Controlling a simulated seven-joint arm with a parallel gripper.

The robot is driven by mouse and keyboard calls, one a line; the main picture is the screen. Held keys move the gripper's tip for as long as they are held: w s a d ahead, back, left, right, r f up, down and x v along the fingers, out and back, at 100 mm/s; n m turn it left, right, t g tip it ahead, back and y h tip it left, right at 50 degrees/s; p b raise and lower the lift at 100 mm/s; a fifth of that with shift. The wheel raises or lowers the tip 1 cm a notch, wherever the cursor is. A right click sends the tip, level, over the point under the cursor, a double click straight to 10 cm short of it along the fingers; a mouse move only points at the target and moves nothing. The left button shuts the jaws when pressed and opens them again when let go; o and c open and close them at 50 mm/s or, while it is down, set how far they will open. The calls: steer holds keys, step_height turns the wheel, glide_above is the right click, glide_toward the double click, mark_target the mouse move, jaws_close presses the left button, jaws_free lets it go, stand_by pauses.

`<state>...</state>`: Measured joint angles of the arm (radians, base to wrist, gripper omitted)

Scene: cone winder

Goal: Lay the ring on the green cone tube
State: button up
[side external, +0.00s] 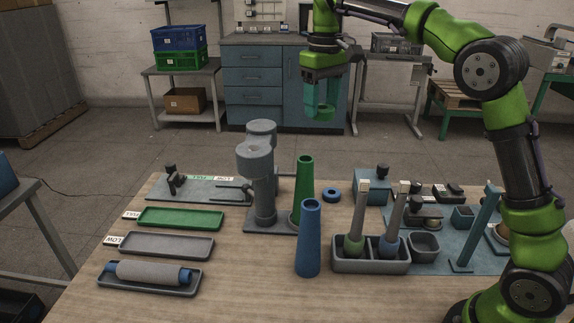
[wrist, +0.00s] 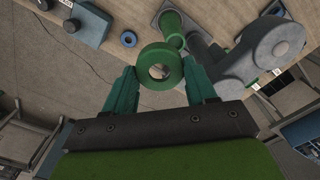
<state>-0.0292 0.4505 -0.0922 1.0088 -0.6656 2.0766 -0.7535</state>
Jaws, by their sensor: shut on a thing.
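The green ring (wrist: 146,66) is held between the fingertips of my gripper (wrist: 160,80) in the wrist view, its hole facing the camera. In the side external view my gripper (side external: 321,106) hangs high above the table's far part, with the green ring (side external: 320,116) at its tips. Ring and tube are apart. The tube's lower part is partly hidden by the blue cone tube (side external: 309,240).
A grey winder post (side external: 262,180) stands close left of the green tube. A blue ring (side external: 332,195) lies to its right. A grey holder (side external: 370,266) with two upright tools stands front right. Trays (side external: 180,218) lie at left.

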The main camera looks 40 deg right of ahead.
steer(key=w+a, duration=0.2)
glide_above(305, 158)
steer(key=shift+f, duration=4.5)
steer(key=shift+f, duration=0.25)
steer(key=shift+f, duration=0.55)
steer(key=shift+f, duration=0.4)
steer(key=o, duration=1.4)
steer(key=shift+c, duration=0.2)
